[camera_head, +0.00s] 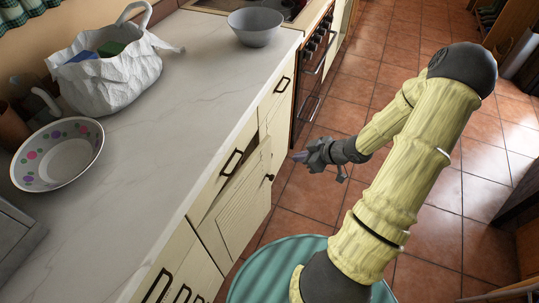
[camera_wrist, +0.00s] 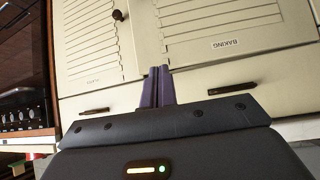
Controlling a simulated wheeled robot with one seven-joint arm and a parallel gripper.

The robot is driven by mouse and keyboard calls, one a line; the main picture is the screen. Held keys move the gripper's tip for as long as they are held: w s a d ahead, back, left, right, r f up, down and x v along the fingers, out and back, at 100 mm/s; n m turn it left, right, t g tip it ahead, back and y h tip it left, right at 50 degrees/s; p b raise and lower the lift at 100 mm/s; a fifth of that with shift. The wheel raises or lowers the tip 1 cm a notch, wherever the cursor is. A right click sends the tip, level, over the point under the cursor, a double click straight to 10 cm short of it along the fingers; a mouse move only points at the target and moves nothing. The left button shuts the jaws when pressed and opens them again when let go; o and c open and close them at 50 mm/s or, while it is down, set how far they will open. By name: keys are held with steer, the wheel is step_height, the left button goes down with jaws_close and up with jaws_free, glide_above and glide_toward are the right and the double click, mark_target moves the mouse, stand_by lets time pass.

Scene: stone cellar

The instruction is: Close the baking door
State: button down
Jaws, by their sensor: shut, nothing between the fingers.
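The baking door (camera_wrist: 215,22) is a cream louvred cabinet door whose BAKING label (camera_wrist: 227,44) appears upside down in the wrist view. In the head view the louvred door (camera_head: 241,207) under the counter has a dark knob (camera_head: 270,178). It appears slightly ajar, with a dark gap along its top; the wrist view does not make the gap clear. My gripper (camera_head: 299,156) is in front of the cabinets, to the right of that door. Its purple fingers (camera_wrist: 157,86) are together and empty. I cannot tell whether they touch anything.
Above the door is a drawer with a dark handle (camera_head: 231,162). Another louvred door (camera_wrist: 92,40) adjoins, beside the oven (camera_head: 312,75). The counter (camera_head: 180,95) holds a bowl (camera_head: 255,26), a bag (camera_head: 108,70) and a dotted dish (camera_head: 58,155). Tiled floor (camera_head: 345,105) lies open to the right.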

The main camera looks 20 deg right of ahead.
mark_target(262, 155)
steer(key=b+x, duration=0.1)
steer(key=x, duration=0.3)
steer(key=r+b+x, duration=0.1)
steer(key=x, duration=0.3)
steer(key=w+a+b+x, duration=0.1)
steer(key=b+x, duration=0.1)
steer(key=x, duration=0.2)
steer(key=shift+r, duration=0.15)
steer(key=shift+w+a, duration=0.25)
steer(key=shift+w, duration=0.2)
steer(key=shift+r, duration=0.1)
steer(key=shift+w, duration=0.15)
